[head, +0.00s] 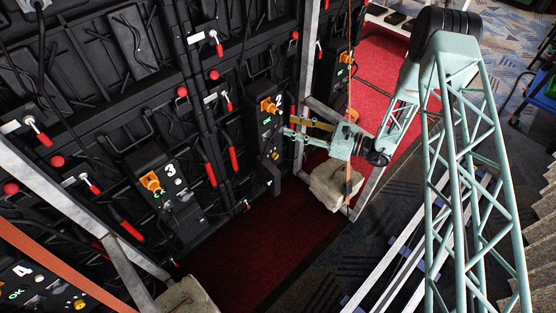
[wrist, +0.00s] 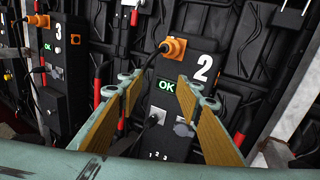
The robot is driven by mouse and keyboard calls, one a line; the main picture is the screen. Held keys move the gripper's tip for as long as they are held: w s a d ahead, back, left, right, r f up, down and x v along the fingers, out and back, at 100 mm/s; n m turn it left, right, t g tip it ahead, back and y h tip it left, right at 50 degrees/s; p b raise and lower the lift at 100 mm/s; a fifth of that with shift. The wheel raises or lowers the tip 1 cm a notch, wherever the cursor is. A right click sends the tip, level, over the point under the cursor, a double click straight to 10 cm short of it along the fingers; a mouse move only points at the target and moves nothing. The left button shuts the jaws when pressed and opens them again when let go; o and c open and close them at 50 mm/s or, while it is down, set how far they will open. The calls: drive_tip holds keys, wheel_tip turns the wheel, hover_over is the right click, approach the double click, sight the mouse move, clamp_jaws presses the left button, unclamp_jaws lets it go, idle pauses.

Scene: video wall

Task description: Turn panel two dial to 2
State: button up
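Panel two is a black box (head: 262,138) marked 2, with an orange plug on top and a green OK light. In the wrist view, panel two (wrist: 190,72) fills the middle, with a grey round fitting (wrist: 184,130) and small numerals 1 2 3 (wrist: 157,156) near the lower edge. The dial and its setting cannot be made out clearly; my pale green gripper part covers the area below the numerals. My gripper (head: 290,126) is open and empty in front of panel two. Its tan-padded fingers (wrist: 158,88) stand apart on either side of the OK light.
Panel three (head: 172,192) and panel four (head: 38,282) stand to the left, another orange-plugged box (head: 341,68) to the right. Red-handled levers and cables line the black wall. A metal upright (head: 304,75) and a stone-like block (head: 335,184) are close to my gripper. Red carpet lies below.

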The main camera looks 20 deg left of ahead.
wheel_tip(320, 180, down, 16)
drive_tip(key=d+r+m+t, duration=0.1)
drive_tip(key=m+t, duration=0.3)
drive_tip(key=m+t+h, duration=0.2)
drive_tip(key=m+t, duration=0.1)
drive_tip(key=m, duration=0.1)
approach(276, 158)
drive_tip(key=v, duration=0.5)
drive_tip(key=shift+s, duration=0.15)
drive_tip(key=shift+a, duration=0.2)
drive_tip(key=shift+w+b+x, duration=0.1)
drive_tip(key=shift+b+x, duration=0.4)
drive_tip(key=shift+x, duration=2.85)
drive_tip(key=shift+w+b+x, duration=0.15)
drive_tip(key=shift+b+x, duration=0.35)
drive_tip(key=shift+x, duration=2.9)
drive_tip(key=shift+d+r, duration=0.1)
drive_tip(key=shift+d, duration=0.05)
drive_tip(key=shift+c, duration=0.3)
drive_tip(key=c, duration=0.8)
